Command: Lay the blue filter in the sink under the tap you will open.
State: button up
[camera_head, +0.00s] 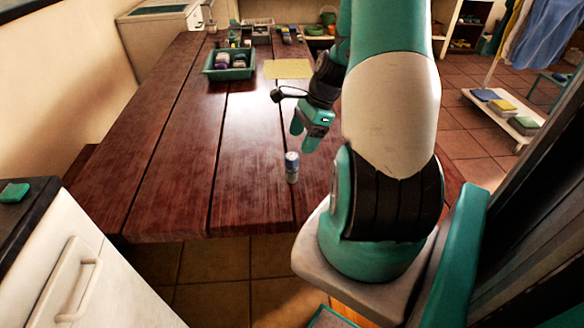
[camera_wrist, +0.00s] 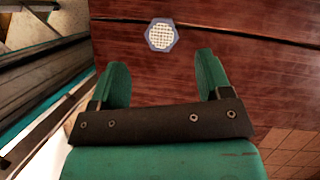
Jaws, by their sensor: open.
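My gripper (camera_head: 304,138) is open and empty above the table, just behind and to the right of the small piece in the head view. Both green fingers show in the wrist view (camera_wrist: 161,72), apart from the filter. I see no tap or sink clearly.
The wooden table (camera_head: 165,150) is mostly bare in front. Farther back are a green tray (camera_head: 212,74) with several items and a yellow sheet (camera_head: 288,69). A white cabinet (camera_head: 85,275) with a green block (camera_head: 14,192) on top stands at the left.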

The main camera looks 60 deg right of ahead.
aim_at(294, 155)
jog(key=x, duration=0.9)
jog(key=shift+d+f, duration=0.15)
jog(key=shift+f, duration=0.05)
jog(key=c, duration=1.1)
jog(key=shift+r, duration=0.1)
